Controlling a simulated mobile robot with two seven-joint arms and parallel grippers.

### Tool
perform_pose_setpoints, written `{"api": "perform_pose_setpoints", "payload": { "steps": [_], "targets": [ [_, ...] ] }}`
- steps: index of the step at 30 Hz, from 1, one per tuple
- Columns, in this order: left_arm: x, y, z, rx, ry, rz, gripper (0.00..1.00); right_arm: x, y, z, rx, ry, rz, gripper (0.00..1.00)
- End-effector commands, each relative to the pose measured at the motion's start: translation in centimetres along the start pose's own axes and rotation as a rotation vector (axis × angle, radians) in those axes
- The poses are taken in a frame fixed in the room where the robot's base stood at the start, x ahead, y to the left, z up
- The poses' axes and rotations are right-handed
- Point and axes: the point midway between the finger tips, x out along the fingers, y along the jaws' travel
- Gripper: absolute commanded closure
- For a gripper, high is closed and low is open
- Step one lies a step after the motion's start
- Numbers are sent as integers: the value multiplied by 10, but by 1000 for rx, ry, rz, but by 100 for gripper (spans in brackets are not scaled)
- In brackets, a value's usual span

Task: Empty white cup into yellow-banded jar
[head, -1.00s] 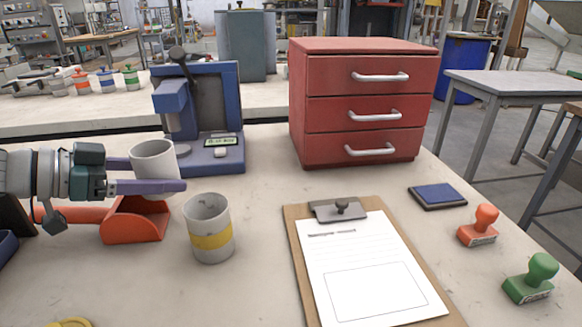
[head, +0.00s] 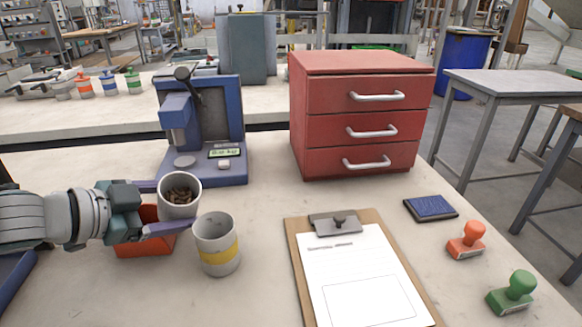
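The white cup (head: 180,208) is held in my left gripper (head: 172,208), whose purple fingers sit on both sides of it. Brown pellets (head: 180,193) show inside the cup. The cup is close to upright with its mouth facing toward the camera. The yellow-banded jar (head: 218,258), grey with a yellow band, stands upright on the table just right of and in front of the cup. I cannot make out the jar's bottom inside. My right gripper is not in view.
A blue bagging machine (head: 222,165) stands behind the cup. A clipboard (head: 297,265) lies right of the jar. Red drawers (head: 355,150), an ink pad (head: 431,208) and red (head: 466,241) and green (head: 513,293) stamps are further right.

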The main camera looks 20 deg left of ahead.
Motion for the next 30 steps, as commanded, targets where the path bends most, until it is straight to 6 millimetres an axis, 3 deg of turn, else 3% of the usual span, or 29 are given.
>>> {"api": "perform_pose_setpoints", "payload": {
  "steps": [11,14,20,30],
  "targets": [
    [-28,-14,-59,163,-49,-68,84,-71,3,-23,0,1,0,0],
    [-24,-9,-53,210,-64,-86,84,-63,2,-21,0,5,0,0],
    [-26,-11,-59,298,-89,-125,84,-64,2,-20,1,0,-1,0],
    [-20,-7,-50,450,-135,-188,84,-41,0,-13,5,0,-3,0]
  ]
}}
